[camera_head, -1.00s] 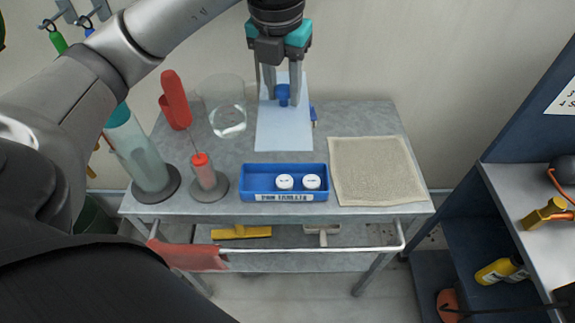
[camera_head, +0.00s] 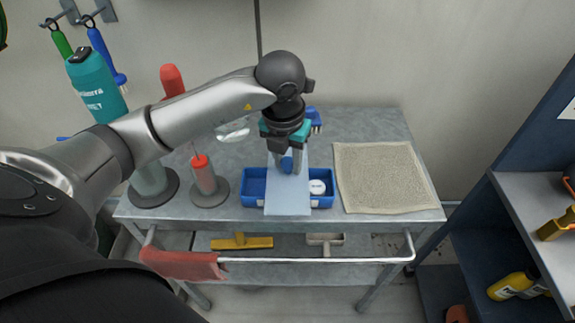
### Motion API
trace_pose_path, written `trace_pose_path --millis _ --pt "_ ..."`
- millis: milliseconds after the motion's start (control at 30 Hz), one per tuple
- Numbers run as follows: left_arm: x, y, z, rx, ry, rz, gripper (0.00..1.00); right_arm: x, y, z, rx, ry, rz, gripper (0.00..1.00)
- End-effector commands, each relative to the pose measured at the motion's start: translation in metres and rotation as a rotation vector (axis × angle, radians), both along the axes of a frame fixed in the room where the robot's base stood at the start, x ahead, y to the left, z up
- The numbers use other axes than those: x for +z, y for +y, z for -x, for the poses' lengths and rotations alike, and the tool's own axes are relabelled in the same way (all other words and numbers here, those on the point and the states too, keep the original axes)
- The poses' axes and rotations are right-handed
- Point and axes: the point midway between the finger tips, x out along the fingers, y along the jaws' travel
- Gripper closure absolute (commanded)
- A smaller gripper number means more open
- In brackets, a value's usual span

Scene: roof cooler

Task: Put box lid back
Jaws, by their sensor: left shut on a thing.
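The light blue-grey lid (camera_head: 288,200) is a flat panel with a blue knob (camera_head: 286,165). My left gripper (camera_head: 288,168) is shut on the knob and holds the lid over the middle of the blue box (camera_head: 253,188). The lid lies lengthwise toward me, across the box's short direction, and its near end hangs past the box's front wall. The box's left end and right end stay uncovered. One white round item (camera_head: 317,187) shows inside at the right. Whether the lid touches the box rim is unclear. My right gripper is not in view.
The grey cart top (camera_head: 230,222) carries a beige cloth mat (camera_head: 385,177) at right and a red-topped bottle (camera_head: 203,175) at left. A blue-handled brush (camera_head: 313,119) stands behind the gripper. A red cloth (camera_head: 182,262) hangs on the front rail.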

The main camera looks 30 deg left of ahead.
Motion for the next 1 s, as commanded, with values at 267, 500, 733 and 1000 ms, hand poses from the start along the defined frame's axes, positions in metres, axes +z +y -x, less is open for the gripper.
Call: trace_pose_path --millis 267,500,733,1000 --pt "-0.013 0.0 0.0 0.001 -0.001 0.0 1.0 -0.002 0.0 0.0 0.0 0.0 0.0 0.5" --pt "-0.018 0.0 0.0 0.001 -0.001 -0.001 1.0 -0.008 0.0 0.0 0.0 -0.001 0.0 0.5" --pt "-0.021 0.0 0.0 0.001 -0.001 -0.001 0.54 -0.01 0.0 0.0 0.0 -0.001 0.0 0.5" --pt "-0.021 0.001 0.0 0.001 -0.001 -0.001 0.34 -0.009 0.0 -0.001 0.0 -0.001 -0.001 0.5"
